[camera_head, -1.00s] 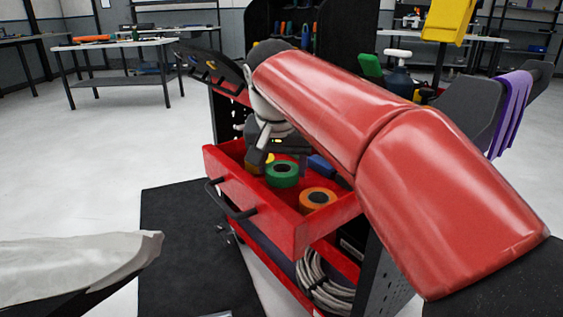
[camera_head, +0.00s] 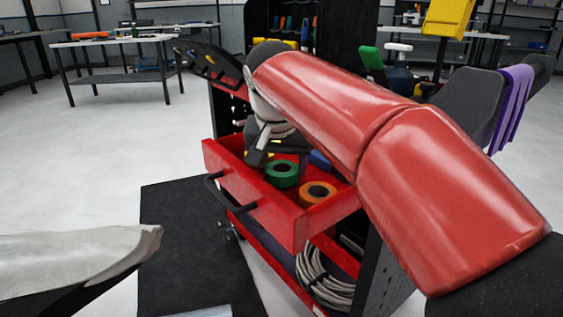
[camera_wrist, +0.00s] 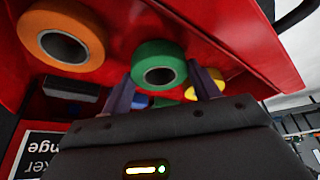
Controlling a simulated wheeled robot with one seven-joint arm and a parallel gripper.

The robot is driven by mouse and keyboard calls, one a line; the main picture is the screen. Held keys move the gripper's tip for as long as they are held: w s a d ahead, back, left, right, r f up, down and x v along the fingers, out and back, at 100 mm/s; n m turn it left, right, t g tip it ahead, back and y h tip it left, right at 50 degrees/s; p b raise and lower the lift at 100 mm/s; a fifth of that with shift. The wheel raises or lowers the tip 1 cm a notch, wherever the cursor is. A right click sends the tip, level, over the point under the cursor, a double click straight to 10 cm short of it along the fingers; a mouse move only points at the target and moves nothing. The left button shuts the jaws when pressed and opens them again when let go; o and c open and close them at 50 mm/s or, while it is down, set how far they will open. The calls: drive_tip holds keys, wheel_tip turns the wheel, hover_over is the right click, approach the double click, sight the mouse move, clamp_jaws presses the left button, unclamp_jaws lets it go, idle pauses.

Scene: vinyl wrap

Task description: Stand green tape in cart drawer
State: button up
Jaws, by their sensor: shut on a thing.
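The green tape (camera_head: 282,173) is inside the open red drawer (camera_head: 282,208) of the cart, with its hole facing up. In the wrist view the green tape (camera_wrist: 159,66) sits between the two fingertips of my gripper (camera_wrist: 160,72), which look shut on its sides. I cannot tell whether the tape touches the drawer floor.
An orange tape (camera_head: 318,194) lies in the drawer near the green one. A yellow tape (camera_wrist: 207,83) is on the other side, and a blue thing (camera_head: 320,160) lies behind. The drawer's front wall with a black handle (camera_head: 230,196) borders them. A coiled cable (camera_head: 322,276) lies below.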

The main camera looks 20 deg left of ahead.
drive_tip(key=o, duration=1.1)
drive_tip(key=shift+c, duration=0.2)
